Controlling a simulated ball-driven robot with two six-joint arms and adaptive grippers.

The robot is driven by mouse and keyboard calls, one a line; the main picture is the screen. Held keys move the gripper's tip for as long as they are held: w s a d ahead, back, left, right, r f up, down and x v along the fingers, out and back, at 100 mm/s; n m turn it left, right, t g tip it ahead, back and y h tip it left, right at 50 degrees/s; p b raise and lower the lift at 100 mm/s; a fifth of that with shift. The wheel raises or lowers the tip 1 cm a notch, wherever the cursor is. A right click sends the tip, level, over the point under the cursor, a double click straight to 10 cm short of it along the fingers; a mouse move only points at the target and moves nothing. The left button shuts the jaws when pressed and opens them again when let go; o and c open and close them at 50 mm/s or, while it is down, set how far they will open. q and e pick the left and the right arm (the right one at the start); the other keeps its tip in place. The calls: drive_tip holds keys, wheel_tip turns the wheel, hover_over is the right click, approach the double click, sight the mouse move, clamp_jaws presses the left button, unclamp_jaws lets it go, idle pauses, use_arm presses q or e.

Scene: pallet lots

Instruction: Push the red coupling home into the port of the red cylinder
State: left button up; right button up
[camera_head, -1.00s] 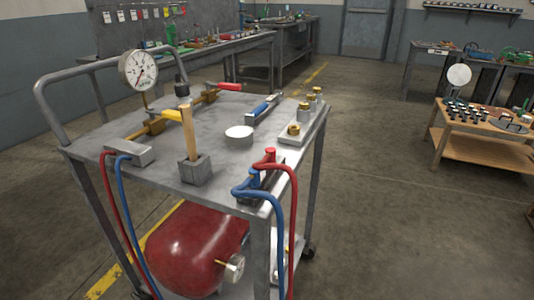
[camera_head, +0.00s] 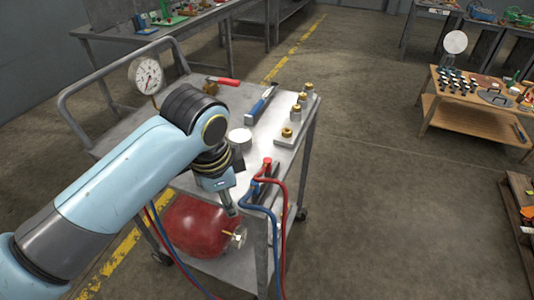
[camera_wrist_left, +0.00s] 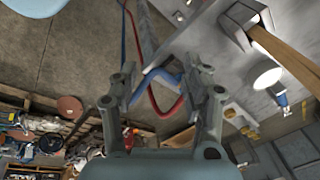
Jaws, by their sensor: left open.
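The red cylinder (camera_head: 188,225) lies on the cart's lower shelf. A brass fitting with a round face (camera_head: 238,237) is at its right end; I cannot make out the port's opening. My left gripper (camera_head: 234,206) is open and empty, pointing down just left of the couplings. In the left wrist view the red hose (camera_wrist_left: 168,108) and blue hose (camera_wrist_left: 166,79) show beyond its spread fingers (camera_wrist_left: 165,92).
The cart top (camera_head: 262,137) holds a pressure gauge (camera_head: 146,74), a white round tin (camera_head: 240,138), a blue-handled tool (camera_head: 262,103) and brass-topped fittings (camera_head: 287,133). A wooden bench (camera_head: 468,122) stands at right. The floor right of the cart is clear.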

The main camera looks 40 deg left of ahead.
sight(268, 160)
use_arm(q)
drive_tip(key=w+m, duration=0.1)
drive_tip(key=w, duration=0.1)
drive_tip(key=w+m, duration=0.2)
drive_tip(key=w, duration=0.1)
drive_tip(key=w+r+m+g, duration=0.1)
drive_tip(key=w+m, duration=0.1)
drive_tip(key=w, duration=0.1)
drive_tip(key=shift+w+a+r, duration=0.1)
drive_tip(key=shift+w+a, duration=0.15)
drive_tip(key=shift+a, duration=0.1)
drive_tip(key=w+r+m+g, duration=0.1)
drive_tip(key=w+r+m, duration=0.3)
drive_tip(key=w, duration=0.3)
drive_tip(key=shift+a+r+m+h+p, duration=0.2)
drive_tip(key=shift+m+h+p, duration=0.2)
drive_tip(key=shift+m, duration=0.4)
wheel_tip(268, 160, down, 6)
drive_tip(key=shift+r, duration=0.1)
drive_tip(key=f, duration=0.3)
drive_tip(key=a+f, duration=0.1)
drive_tip(key=f, duration=0.1)
drive_tip(key=shift+w+f+b, duration=0.1)
drive_tip(key=shift+w+b, duration=0.2)
drive_tip(key=shift+w, duration=0.05)
drive_tip(key=shift+d, duration=0.1)
